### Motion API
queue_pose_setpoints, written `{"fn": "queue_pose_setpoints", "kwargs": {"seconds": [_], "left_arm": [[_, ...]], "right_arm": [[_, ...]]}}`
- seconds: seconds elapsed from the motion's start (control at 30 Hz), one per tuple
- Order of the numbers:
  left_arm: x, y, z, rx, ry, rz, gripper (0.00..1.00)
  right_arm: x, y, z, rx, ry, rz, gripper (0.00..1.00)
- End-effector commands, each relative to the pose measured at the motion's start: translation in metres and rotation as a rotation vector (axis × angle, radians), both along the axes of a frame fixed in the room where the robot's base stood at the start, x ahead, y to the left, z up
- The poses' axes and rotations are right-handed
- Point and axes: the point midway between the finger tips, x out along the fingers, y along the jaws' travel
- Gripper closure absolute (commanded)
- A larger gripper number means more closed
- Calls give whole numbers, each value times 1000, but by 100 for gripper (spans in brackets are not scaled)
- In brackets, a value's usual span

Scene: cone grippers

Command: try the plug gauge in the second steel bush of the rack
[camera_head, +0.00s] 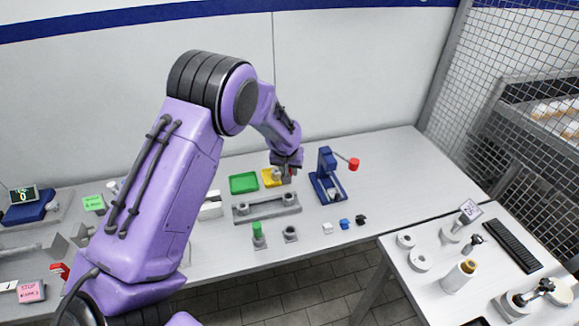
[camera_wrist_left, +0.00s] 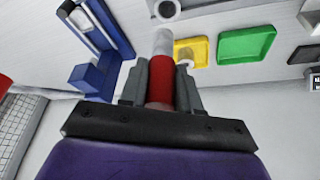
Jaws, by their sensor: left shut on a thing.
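My left gripper (camera_head: 286,172) is over the back of the table, beside the yellow tray. In the left wrist view the gripper (camera_wrist_left: 161,88) is shut on the plug gauge (camera_wrist_left: 160,80), a red handle with a pale grey cylindrical end pointing away from the jaws. The grey rack (camera_head: 266,209) lies in front of the gripper, with steel bushes along it; I cannot tell them apart clearly. The right-end bush (camera_head: 288,198) shows as a dark-holed ring at the top of the wrist view (camera_wrist_left: 165,8). The gauge tip appears apart from it. My right gripper is not in view.
A green tray (camera_head: 244,183) and yellow tray (camera_head: 267,180) lie behind the rack, a grey piece in the yellow one. A blue press (camera_head: 327,178) stands to the right. A green-topped piece (camera_head: 258,232) and a grey holder (camera_head: 290,234) stand in front.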

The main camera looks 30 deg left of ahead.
Motion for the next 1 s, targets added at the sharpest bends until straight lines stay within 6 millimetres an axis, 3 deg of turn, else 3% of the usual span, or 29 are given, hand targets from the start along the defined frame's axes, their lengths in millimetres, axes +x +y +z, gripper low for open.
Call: {"fn": "queue_pose_setpoints", "kwargs": {"seconds": [0.17,0.57,1.0], "left_arm": [[-1,0,-7,-3,3,5,93],[-1,-1,-46,-2,5,3,93],[-1,0,-48,-3,2,4,93]], "right_arm": [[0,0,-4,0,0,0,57],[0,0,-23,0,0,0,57],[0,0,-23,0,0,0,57]]}}
